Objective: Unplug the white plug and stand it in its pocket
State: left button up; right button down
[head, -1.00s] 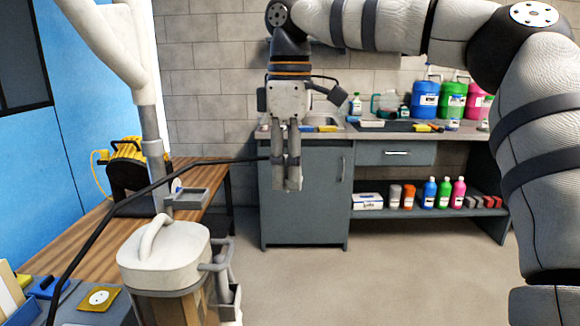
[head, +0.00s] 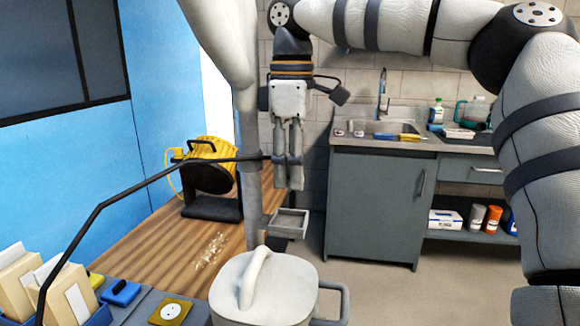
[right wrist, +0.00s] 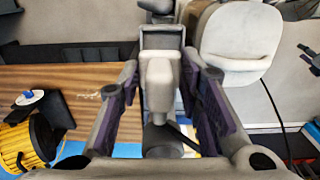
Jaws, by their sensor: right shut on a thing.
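My right gripper (head: 289,185) hangs down in front of the bench and the pole. It also shows in the right wrist view (right wrist: 163,100), where its fingers are closed on the pale, blocky white plug (right wrist: 159,72). A black cable (head: 135,180) runs from the gripper down to the lower left. In the head view the fingers mostly hide the plug. A small grey open-topped holder (head: 290,222), possibly the pocket, sits below the fingers in that view; it also shows beyond the plug in the right wrist view (right wrist: 162,33). The plug looks apart from it. My left gripper is out of view.
A white-lidded canister (head: 262,295) stands in front, beside the pale pole (head: 248,150). A yellow reel (head: 207,165) stands on the wooden bench (head: 165,245). A brass plate with a white disc (head: 172,311) lies at lower left. A sink cabinet (head: 372,205) stands behind, right.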

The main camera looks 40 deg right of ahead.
aim_at(293, 224)
jog(key=shift+s+f, duration=0.25)
jog(key=shift+f, duration=3.15)
jog(key=shift+f, duration=0.1)
jog(key=c, duration=1.1)
grip_release()
jog(key=shift+o, duration=0.2)
notch_tip(293, 224, up, 13)
jog(key=shift+r, duration=0.1)
